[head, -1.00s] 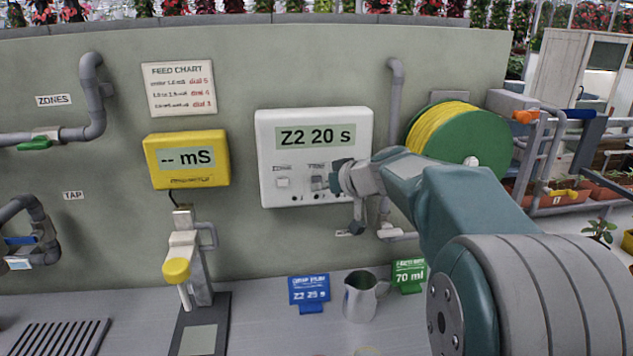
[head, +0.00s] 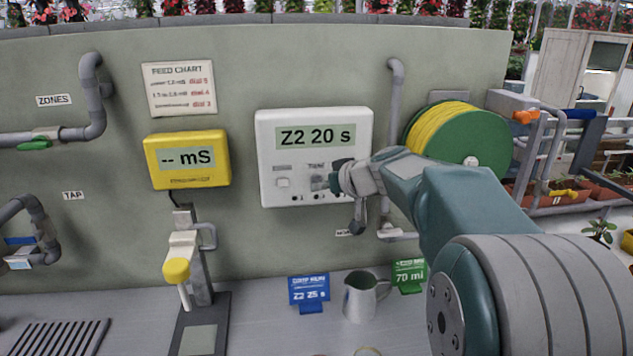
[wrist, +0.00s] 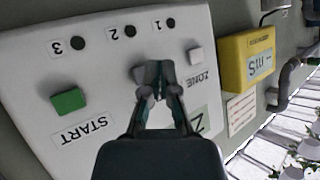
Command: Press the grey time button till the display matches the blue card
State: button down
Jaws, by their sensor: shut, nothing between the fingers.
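The white control box (head: 268,160) hangs on the wall in the head view, and its display (head: 315,137) reads "Z2 20 s". The blue card (head: 309,292) on the counter reads "Z2 25 s". My gripper (head: 337,178) is shut and empty, at the box's lower right. The grey time button (head: 318,182) shows just left of my fingers. In the wrist view my shut fingertips (wrist: 154,76) lie over the grey button (wrist: 138,75), partly hiding it. I cannot tell whether they touch it. The zone button (wrist: 196,56) and green start button (wrist: 68,101) also show.
A yellow meter (head: 187,160) hangs left of the box, above a probe stand. A metal jug (head: 360,298) and a green card (head: 409,275) stand on the counter below my arm. A green hose reel (head: 485,145) is to the right.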

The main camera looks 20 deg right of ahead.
jog(key=shift+w, duration=0.1)
jog(key=shift+w+d+r, duration=0.1)
jog(key=shift+w, duration=0.15)
jog(key=shift+w+d, duration=0.1)
jog(key=shift+w, duration=0.3)
dwell(0.7)
jog(key=shift+s, duration=0.85)
jog(key=shift+s+a, duration=0.1)
jog(key=shift+a, duration=0.1)
jog(key=s, duration=0.2)
jog(key=s+a, duration=0.1)
jog(key=s, duration=0.1)
jog(key=shift+s, duration=0.35)
dwell(0.5)
